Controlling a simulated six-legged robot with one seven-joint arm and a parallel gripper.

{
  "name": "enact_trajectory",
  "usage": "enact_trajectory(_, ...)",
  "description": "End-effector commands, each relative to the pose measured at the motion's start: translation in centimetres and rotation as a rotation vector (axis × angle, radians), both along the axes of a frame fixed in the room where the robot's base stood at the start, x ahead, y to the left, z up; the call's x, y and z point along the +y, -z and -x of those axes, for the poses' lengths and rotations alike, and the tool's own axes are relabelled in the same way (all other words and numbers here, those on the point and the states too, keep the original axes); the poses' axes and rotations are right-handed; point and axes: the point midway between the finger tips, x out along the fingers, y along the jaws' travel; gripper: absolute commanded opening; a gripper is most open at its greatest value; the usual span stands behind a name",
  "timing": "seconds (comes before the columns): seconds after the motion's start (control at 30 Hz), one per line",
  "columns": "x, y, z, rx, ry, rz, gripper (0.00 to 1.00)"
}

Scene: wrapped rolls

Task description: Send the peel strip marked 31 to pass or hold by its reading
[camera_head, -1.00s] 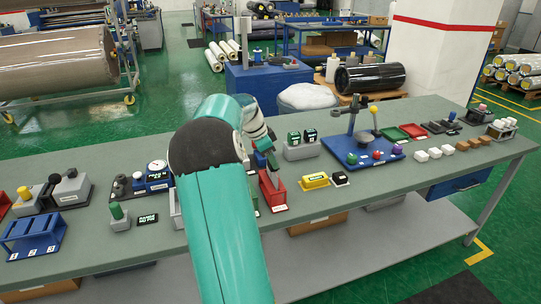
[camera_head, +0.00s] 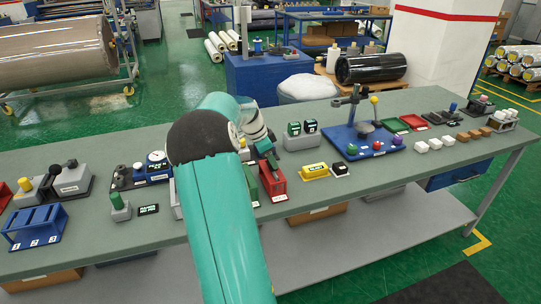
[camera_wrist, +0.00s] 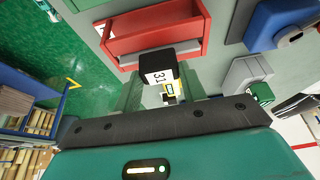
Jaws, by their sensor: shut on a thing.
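A dark block with a white label reading 31 (camera_wrist: 158,76), the marked peel strip's end, is between the fingers of my gripper (camera_wrist: 162,88) in the wrist view. My gripper is shut on it. A small yellow item with a display shows just past it, partly hidden by the fingers. The red open tray (camera_wrist: 190,42) lies close beyond the block. In the head view my gripper (camera_head: 273,160) is over the red tray (camera_head: 273,188), and the green tray (camera_head: 252,190) is just left of it, partly behind my arm. The strip's reading is too small to tell.
A grey holder with two dark-topped pieces (camera_head: 301,140) is behind. A blue stand (camera_head: 362,143) is further right. A blue three-slot rack (camera_head: 35,229) stands far left.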

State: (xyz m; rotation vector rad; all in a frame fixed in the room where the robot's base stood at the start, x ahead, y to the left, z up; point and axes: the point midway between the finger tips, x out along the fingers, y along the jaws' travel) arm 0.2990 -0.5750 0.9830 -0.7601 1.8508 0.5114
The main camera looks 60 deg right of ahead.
Motion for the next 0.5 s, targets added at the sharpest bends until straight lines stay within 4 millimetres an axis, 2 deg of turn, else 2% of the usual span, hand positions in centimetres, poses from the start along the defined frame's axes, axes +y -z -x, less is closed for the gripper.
enact_trajectory(0.47, -0.01, 0.80, 0.02, 0.000, 0.000, 0.000, 0.18)
enact_trajectory(0.5, -0.01, 0.80, 0.02, 0.000, 0.000, 0.000, 0.47)
